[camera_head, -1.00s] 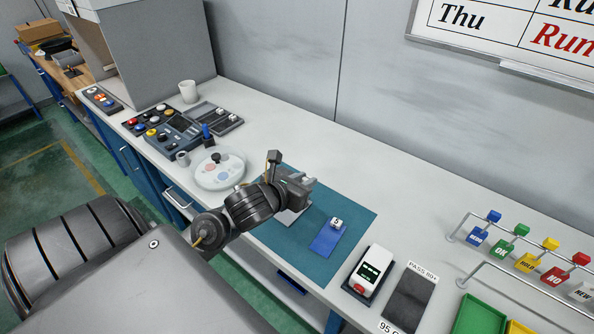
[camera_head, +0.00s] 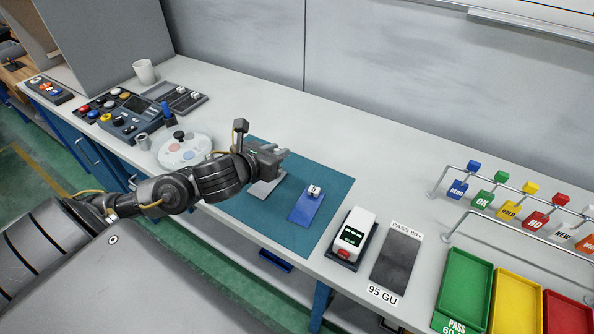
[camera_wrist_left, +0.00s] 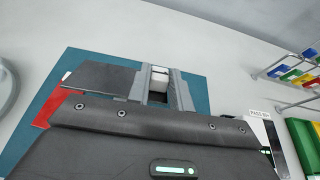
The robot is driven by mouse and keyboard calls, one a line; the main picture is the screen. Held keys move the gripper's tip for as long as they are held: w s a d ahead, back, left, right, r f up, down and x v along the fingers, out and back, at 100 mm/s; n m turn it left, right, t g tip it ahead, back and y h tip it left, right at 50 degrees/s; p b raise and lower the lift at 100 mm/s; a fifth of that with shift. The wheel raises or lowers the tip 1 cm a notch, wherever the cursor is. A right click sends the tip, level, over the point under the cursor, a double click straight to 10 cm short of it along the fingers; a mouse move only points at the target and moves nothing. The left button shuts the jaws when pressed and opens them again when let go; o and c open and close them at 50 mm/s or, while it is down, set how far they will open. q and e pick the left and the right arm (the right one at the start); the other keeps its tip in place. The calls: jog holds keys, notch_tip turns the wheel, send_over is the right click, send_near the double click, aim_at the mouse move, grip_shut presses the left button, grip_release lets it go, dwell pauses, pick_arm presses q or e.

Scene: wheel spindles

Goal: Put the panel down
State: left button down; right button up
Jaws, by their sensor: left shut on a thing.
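My left gripper (camera_head: 280,153) is over the teal mat (camera_head: 335,190) on the bench. In the left wrist view its fingers (camera_wrist_left: 160,84) are shut on a small white block. A flat grey panel (camera_head: 264,189) shows below the gripper, partly hidden by it. In the wrist view a dark grey panel (camera_wrist_left: 97,76) reaches left from the fingers, with a red piece (camera_wrist_left: 55,107) beside it. I cannot tell whether the panel touches the mat. A blue panel (camera_head: 305,208) with a white block marked 5 (camera_head: 314,191) lies on the mat to the right. My right gripper is out of view.
A white device with a display (camera_head: 352,236) and a dark plate (camera_head: 396,259) are right of the mat. Green (camera_head: 465,285) and other coloured trays stand farther right under a tag rack. A round white plate (camera_head: 186,151) is to the left. The bench behind the mat is clear.

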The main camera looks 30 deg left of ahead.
pick_arm(q)
jog(key=shift+b+x, duration=0.75)
jog(key=shift+x, duration=0.1)
jog(key=shift+w+d+f, duration=0.15)
jog(key=shift+w+f, duration=0.1)
jog(key=shift+w, duration=0.35)
jog(key=shift+w+d+f, duration=0.15)
jog(key=shift+w+f, duration=0.05)
jog(key=shift+w, duration=0.35)
jog(key=w+f, duration=0.1)
jog(key=w+f+b, duration=0.1)
jog(key=f, duration=0.1)
jog(key=w+f+b, duration=0.1)
jog(key=shift+w+d+f, duration=0.25)
jog(key=shift+w+f, duration=0.1)
jog(key=shift+w, duration=0.05)
jog(key=shift+w+f, duration=0.15)
jog(key=shift+w, duration=0.05)
jog(key=f, duration=0.3)
jog(key=shift+w+d+f+b, duration=0.1)
jog(key=shift+w+f+b, duration=0.1)
jog(key=shift+w+b, duration=0.2)
jog(key=shift+f, duration=0.3)
jog(key=shift+f, duration=0.1)
